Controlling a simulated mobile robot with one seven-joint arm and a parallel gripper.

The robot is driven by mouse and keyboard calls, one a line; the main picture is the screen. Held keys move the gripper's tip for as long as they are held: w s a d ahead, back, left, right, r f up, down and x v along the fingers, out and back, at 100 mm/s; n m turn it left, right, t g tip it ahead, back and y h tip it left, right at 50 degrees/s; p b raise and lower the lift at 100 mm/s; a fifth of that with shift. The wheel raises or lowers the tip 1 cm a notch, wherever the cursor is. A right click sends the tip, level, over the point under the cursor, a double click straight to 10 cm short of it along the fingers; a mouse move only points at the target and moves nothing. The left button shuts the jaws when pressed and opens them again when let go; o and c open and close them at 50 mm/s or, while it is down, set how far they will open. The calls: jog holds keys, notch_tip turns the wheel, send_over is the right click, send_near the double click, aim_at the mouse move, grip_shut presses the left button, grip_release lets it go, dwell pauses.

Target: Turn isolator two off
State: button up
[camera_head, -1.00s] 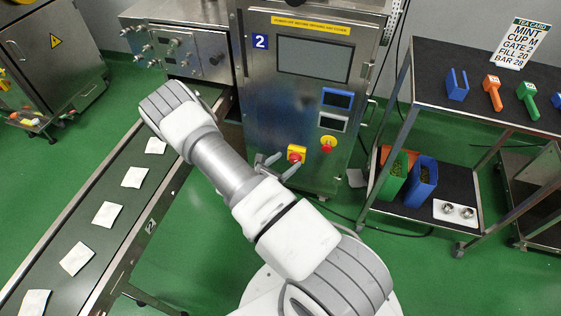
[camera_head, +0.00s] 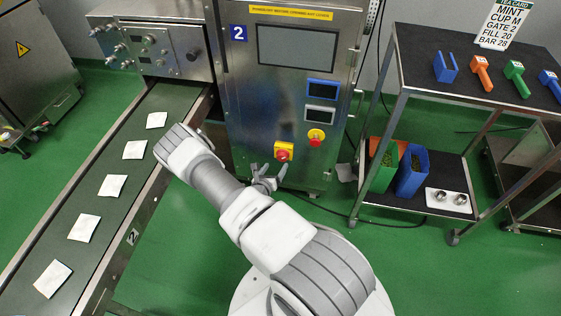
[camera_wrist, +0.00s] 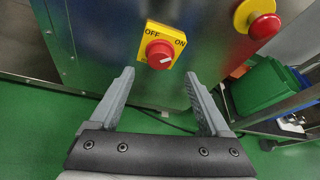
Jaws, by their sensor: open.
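The isolator switch (camera_head: 284,151), a red knob on a yellow plate, is low on the front of the steel machine marked 2. In the wrist view, the knob (camera_wrist: 159,54) sits between OFF at the plate's upper left and ON at its right. A pale mark on the knob lies on its right side, toward ON. My gripper (camera_head: 267,172) is just below and left of the switch in the head view. In the wrist view, my gripper (camera_wrist: 159,75) is open and empty, its fingertips either side of and below the knob, seemingly apart from it.
A red mushroom button (camera_head: 316,138) on yellow is right of the switch. A conveyor (camera_head: 92,184) with several white teabags runs at left. A cart (camera_head: 420,92) with coloured tools and bins stands at right.

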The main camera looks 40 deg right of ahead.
aim_at(281, 158)
jog(key=b+x, duration=0.2)
jog(key=x, duration=0.5)
jog(key=shift+w+d+f, duration=0.1)
jog(key=shift+w+d, duration=0.15)
grip_shut()
